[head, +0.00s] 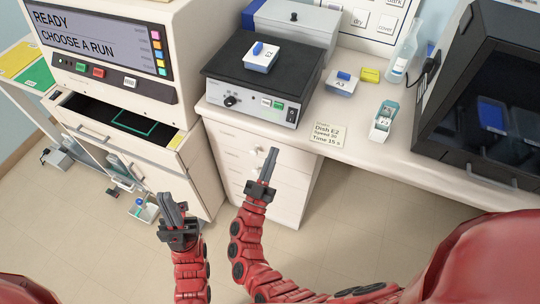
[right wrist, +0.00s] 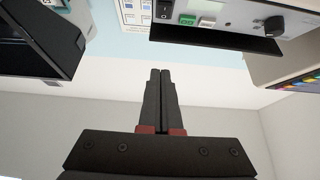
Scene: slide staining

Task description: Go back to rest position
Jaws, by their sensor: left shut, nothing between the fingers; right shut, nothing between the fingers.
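My left gripper (head: 172,212) is shut and empty, in front of the staining machine's lower cabinet, above the floor. My right gripper (head: 267,165) is shut and empty, in front of the white drawers below the counter. In the right wrist view its two dark fingers (right wrist: 158,100) lie together with nothing between them. Both red arms come up from the bottom of the head view. Neither gripper appears to hold anything.
The staining machine (head: 108,86) has its drawer (head: 90,133) pulled out at left. On the counter (head: 345,112) stand a black-topped shaker (head: 262,82), a dish marked A3 (head: 341,84), a yellow block (head: 370,75) and a dark cabinet (head: 490,100) at right.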

